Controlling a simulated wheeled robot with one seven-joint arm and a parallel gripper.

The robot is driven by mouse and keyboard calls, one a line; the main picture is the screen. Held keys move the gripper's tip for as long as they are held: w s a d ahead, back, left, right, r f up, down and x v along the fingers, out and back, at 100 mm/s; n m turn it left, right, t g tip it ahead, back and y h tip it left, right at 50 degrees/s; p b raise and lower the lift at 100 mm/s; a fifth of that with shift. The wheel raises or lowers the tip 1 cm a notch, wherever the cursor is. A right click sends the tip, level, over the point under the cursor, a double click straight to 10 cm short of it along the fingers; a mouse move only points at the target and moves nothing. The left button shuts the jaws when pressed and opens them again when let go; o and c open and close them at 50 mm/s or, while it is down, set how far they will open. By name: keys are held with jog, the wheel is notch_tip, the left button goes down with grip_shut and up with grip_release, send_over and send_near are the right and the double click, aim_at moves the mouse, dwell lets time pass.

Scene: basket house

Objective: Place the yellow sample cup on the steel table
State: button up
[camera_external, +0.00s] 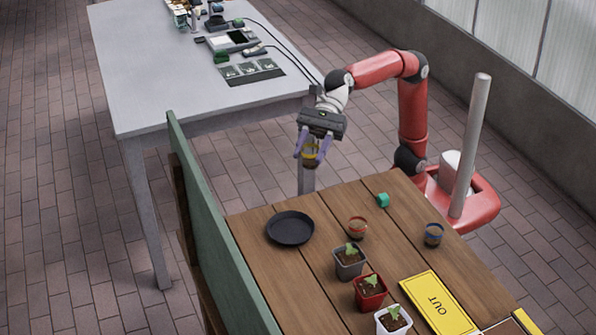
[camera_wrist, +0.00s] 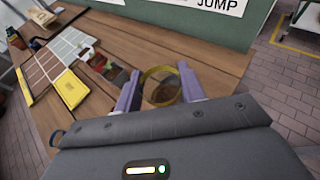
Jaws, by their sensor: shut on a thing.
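The yellow sample cup (camera_external: 311,154) is a small cup with a yellow rim. My gripper (camera_external: 312,150) is shut on it, with a purple finger on each side, and holds it in the air beyond the far edge of the wooden table. In the wrist view the yellow cup (camera_wrist: 160,87) sits between the two purple fingers, and I look into its brown inside. The steel table (camera_external: 140,80) is a pale grey table at the upper left, behind and left of my gripper.
The wooden table (camera_external: 300,280) holds a black dish (camera_external: 290,228), potted seedlings (camera_external: 369,292), an orange-rimmed cup (camera_external: 357,228), a blue-rimmed cup (camera_external: 433,234) and a yellow OUT sign (camera_external: 437,303). A green board (camera_external: 215,235) stands along its left edge. Devices (camera_external: 232,40) crowd the steel table's right side; its left and front are clear.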

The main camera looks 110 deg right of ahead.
jog(key=w+d+f+m+t+h, duration=0.3)
jog(key=w+d+f+m+h, duration=0.1)
jog(key=w+d+f, duration=0.3)
jog(key=shift+w+f+m+h, duration=0.3)
jog(key=shift+w+f, duration=0.75)
jog(key=shift+w, duration=0.1)
jog(key=shift+d, duration=0.15)
